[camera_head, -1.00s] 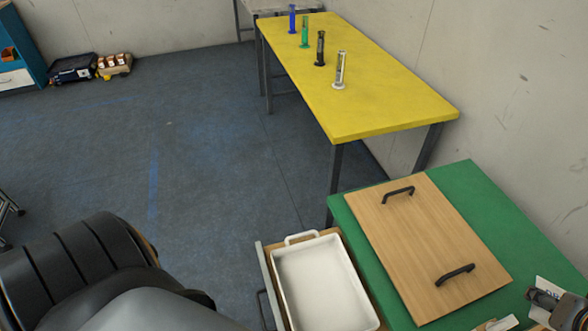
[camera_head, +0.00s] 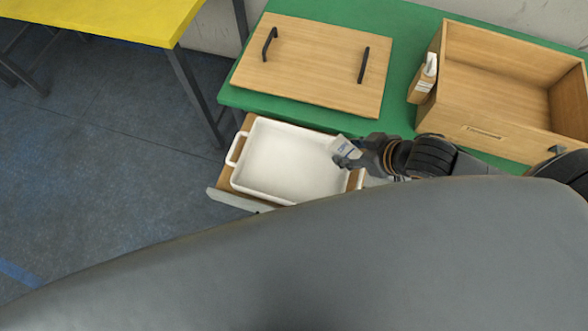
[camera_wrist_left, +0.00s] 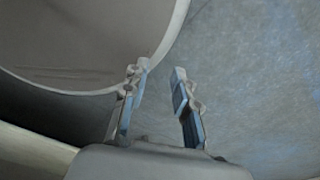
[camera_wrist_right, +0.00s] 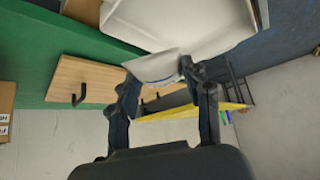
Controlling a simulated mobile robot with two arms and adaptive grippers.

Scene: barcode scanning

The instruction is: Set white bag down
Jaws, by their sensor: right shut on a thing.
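The white bag (camera_head: 347,147) is small and has dark print. My right gripper (camera_head: 351,157) is shut on it, at the right end of the white tray (camera_head: 250,186). In the right wrist view the bag (camera_wrist_right: 154,68) sits between the fingertips of the right gripper (camera_wrist_right: 158,80), with the white tray (camera_wrist_right: 115,18) behind it. I cannot tell whether the bag touches the tray. My left gripper (camera_wrist_left: 160,82) shows only in its wrist view, with its fingers apart and nothing between them.
The white tray stands in an open drawer at the green table (camera_head: 400,60). A yellow table (camera_head: 110,15) is at upper left.

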